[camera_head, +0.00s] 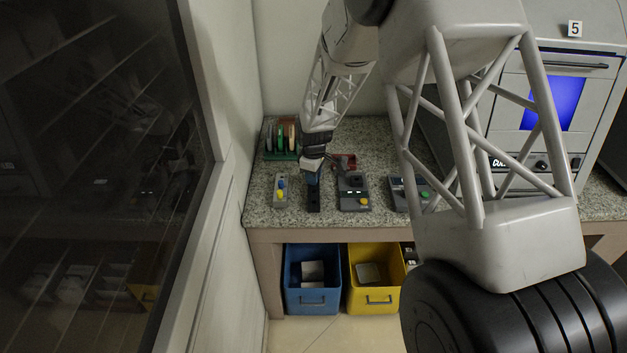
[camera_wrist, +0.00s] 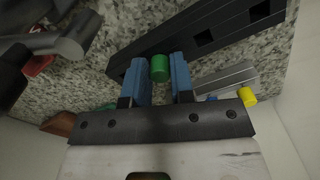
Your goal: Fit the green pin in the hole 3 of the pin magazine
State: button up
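The pin magazine (camera_wrist: 224,28) is a long black bar with square holes in its top; two open holes show in the wrist view. In the head view the magazine (camera_head: 313,201) lies near the front of the granite counter. My gripper (camera_wrist: 160,75) has blue fingers, with the green pin (camera_wrist: 160,68) between their tips and touching both. The pin is at the magazine; whether its lower end is above or inside a hole is hidden. The fingers cover the near part of the magazine. In the head view my gripper (camera_head: 312,180) is over the magazine.
A light grey block (camera_head: 281,191) with blue and yellow parts stands left of the magazine. Grey devices (camera_head: 353,190) stand to the right, and a rack of coloured discs (camera_head: 282,138) behind. Blue (camera_head: 312,298) and yellow (camera_head: 376,298) bins sit below the counter.

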grip_shut()
jog(key=shift+r, duration=0.15)
jog(key=shift+r, duration=0.55)
notch_tip(320, 180, up, 2)
jog(key=shift+r, duration=0.1)
jog(key=s+d, duration=0.1)
jog(key=s, duration=0.6)
jog(key=s+d+r, duration=0.1)
jog(key=s+d, duration=0.1)
jog(key=s, duration=0.6)
jog(key=shift+s+d+r, duration=0.2)
jog(key=shift+s+d, duration=0.1)
jog(key=w+a+r+m, duration=0.2)
jog(key=w+a+m, duration=0.1)
jog(key=w+a, duration=0.4)
jog(key=w+a+r+m, duration=0.2)
jog(key=w+a+m, duration=0.1)
jog(key=w+a, duration=0.4)
jog(key=w, duration=0.3)
jog(key=shift+w, duration=0.4)
